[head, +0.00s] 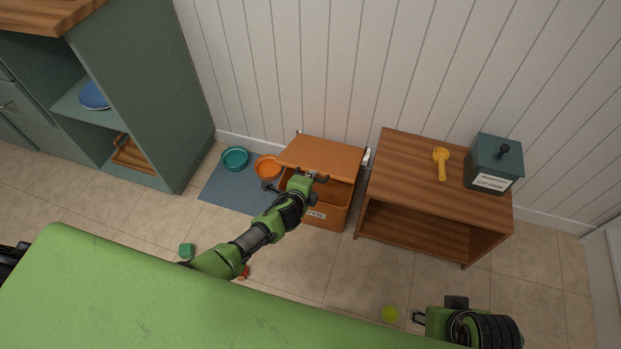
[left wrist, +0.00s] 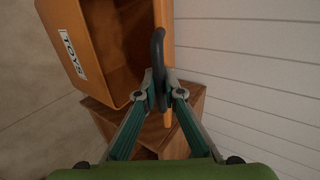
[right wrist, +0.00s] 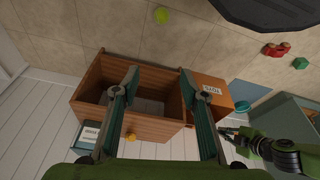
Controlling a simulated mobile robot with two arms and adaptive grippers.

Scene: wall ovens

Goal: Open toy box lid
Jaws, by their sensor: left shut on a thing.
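The orange toy box (head: 325,217) stands on the floor against the white wall, with a TOYS label on its front. Its lid (head: 322,154) is tilted up at the back, and the dark inside shows below it. My left gripper (head: 308,178) is at the lid's front edge, shut on the dark lid handle. In the left wrist view the dark handle (left wrist: 158,65) passes between the fingertips, beside the open box (left wrist: 90,45). My right gripper (right wrist: 158,80) is open and empty, away from the box; in the right wrist view the box (right wrist: 212,90) lies beyond it.
A wooden shelf unit (head: 430,185) stands close right of the box, carrying a yellow scoop (head: 441,163) and a cat food tin (head: 494,163). Left are a blue mat (head: 225,195), a teal bowl (head: 235,158) and an orange bowl (head: 267,167). A tennis ball (head: 390,314) lies on the floor.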

